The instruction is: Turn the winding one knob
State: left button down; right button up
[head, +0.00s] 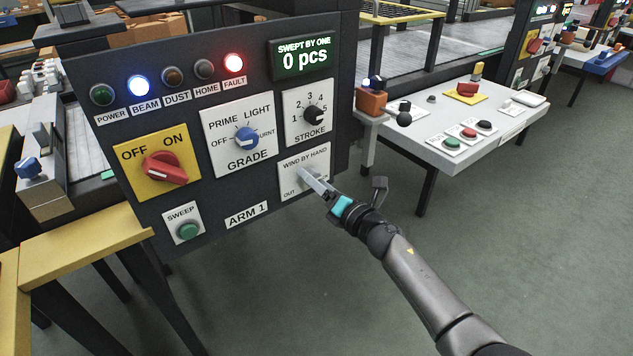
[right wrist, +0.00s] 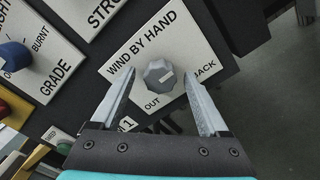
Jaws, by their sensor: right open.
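The winding knob is a grey faceted knob (right wrist: 160,75) on a white plate labelled WIND BY HAND, with OUT and BACK marks, seen in the right wrist view. In the head view its plate (head: 291,167) is at the lower right of the dark ARM 1 panel, and my right gripper mostly covers the knob. My right gripper (head: 310,178) reaches the plate from the lower right. In the right wrist view its two fingers (right wrist: 164,80) are apart, one on each side of the knob, with gaps visible. My left gripper is not in view.
Close by on the panel (head: 225,185) are the STROKE knob (head: 315,115), the blue GRADE knob (head: 246,138), the red OFF/ON switch (head: 165,168) and the green SWEEP button (head: 187,231). A white table (head: 425,150) with buttons stands to the right. The floor below is clear.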

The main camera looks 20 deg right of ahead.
grip_shut()
dwell(0.5)
pick_arm(q)
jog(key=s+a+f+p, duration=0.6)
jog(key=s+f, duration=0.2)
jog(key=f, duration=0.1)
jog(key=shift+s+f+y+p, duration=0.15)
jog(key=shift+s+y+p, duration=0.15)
jog(key=shift+p, duration=0.05)
pick_arm(e)
jog(key=m, duration=1.9)
jog(key=shift+r+m, duration=0.1)
jog(key=shift+m, duration=0.2)
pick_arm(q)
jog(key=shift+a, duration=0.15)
